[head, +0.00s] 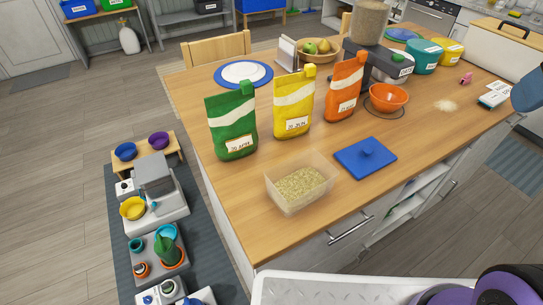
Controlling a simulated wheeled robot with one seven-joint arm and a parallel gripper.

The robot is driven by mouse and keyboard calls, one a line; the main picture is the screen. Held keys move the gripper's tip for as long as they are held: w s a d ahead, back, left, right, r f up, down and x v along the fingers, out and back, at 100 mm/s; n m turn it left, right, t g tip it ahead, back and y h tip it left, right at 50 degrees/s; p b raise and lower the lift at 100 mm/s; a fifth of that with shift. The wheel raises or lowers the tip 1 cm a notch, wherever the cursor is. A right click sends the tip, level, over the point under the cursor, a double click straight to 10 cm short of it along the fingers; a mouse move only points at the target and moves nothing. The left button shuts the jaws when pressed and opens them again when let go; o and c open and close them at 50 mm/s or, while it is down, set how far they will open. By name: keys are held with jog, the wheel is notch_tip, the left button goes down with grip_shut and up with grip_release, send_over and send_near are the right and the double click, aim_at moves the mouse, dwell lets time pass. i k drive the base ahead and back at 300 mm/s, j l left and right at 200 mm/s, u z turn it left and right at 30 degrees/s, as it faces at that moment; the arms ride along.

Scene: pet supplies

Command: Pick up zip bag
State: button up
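Three upright bags stand on the wooden counter: a green bag (232,124) at the left, a yellow bag (293,106) in the middle and an orange bag (345,88) at the right. Each has a pale band and a white label near the bottom. The green and yellow bags and the orange bag each have a coloured cap or tab at a top corner. I cannot tell which of them is the zip bag. My gripper is not in view; only purple and dark parts of my arm show at the bottom right.
A clear container of grain (300,183) and a blue lid (365,157) lie in front of the bags. An orange bowl (388,99) is right of the orange bag. A blue-rimmed plate (243,74) lies behind. Bowls and feeders (153,205) stand on the floor at left.

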aim_at(232, 117)
jog(key=j+u, duration=0.25)
jog(key=u, duration=0.15)
jog(key=j+u, duration=0.35)
jog(key=i+j+u, duration=0.1)
jog(key=u, duration=0.3)
